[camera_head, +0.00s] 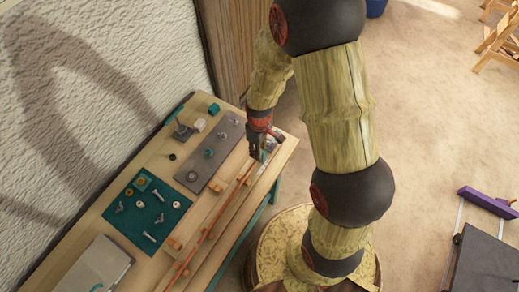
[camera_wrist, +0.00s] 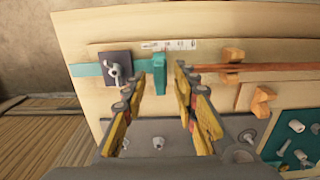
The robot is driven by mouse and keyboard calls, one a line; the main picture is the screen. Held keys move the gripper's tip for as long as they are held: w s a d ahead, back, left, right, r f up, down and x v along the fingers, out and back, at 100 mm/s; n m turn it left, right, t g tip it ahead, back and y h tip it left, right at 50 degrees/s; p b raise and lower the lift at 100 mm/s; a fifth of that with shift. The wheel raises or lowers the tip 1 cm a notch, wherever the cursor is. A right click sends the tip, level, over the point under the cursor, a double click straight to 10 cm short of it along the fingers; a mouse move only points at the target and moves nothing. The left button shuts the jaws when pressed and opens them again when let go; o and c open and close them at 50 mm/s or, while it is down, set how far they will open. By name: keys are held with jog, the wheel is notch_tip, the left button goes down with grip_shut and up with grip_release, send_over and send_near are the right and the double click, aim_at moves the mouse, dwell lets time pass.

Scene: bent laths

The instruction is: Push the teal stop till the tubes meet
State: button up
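In the wrist view the teal stop (camera_wrist: 160,67) is an upright teal block on a teal strip, below a small marked scale (camera_wrist: 168,45). My gripper (camera_wrist: 164,82) is open, its two fingers spread with the lower end of the stop between their tips; I cannot tell if either touches it. Thin orange-brown tubes (camera_wrist: 285,68) run right from near the stop through an orange bracket (camera_wrist: 232,60). A join or gap between the tubes is too small to make out. In the head view my gripper (camera_head: 257,157) is low at the bench's far right end, hiding most of the stop.
A dark plate with a wing nut (camera_wrist: 115,68) sits left of the stop. A second orange bracket (camera_wrist: 262,101) is near the tubes. On the bench, a grey plate (camera_head: 212,165) and a teal mat (camera_head: 128,225) hold fasteners. A grey case (camera_head: 97,268) lies at the near end.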

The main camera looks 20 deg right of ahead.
grip_shut()
dwell(0.9)
